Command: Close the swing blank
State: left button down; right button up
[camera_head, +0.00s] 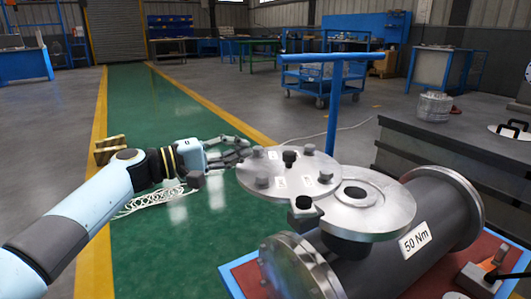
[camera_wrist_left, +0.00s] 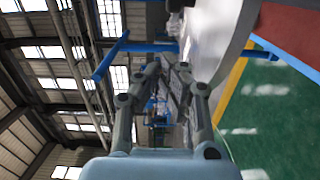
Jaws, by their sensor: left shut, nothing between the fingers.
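The swing blank (camera_head: 297,170) is a round grey metal disc with several bolt heads and small labels. In the head view it sits swung out to the left of the nozzle flange (camera_head: 392,205), whose central opening shows. A dark hinge block (camera_head: 304,212) is at the near side between the two. My left gripper (camera_head: 243,150) is shut and empty beside the disc's far left edge; I cannot tell whether it touches. In the left wrist view the fingers (camera_wrist_left: 170,74) are beside a pale grey rounded edge, probably the blank (camera_wrist_left: 225,40). My right gripper is not in view.
The dark flanged shell (camera_head: 440,205) lies on a red-topped blue stand (camera_head: 240,275). A blue T-shaped post (camera_head: 332,110) rises behind the blank. A grey cabinet (camera_head: 450,140) stands at right. The green floor lane (camera_head: 175,110) is open at left.

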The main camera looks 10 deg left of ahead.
aim_at(266, 165)
pick_arm(q)
jog(key=d, duration=0.1)
jog(key=w+d, duration=0.1)
jog(key=d, duration=0.2)
jog(key=shift+w+d, duration=0.1)
jog(key=shift+w, duration=0.15)
jog(key=shift+d, duration=0.75)
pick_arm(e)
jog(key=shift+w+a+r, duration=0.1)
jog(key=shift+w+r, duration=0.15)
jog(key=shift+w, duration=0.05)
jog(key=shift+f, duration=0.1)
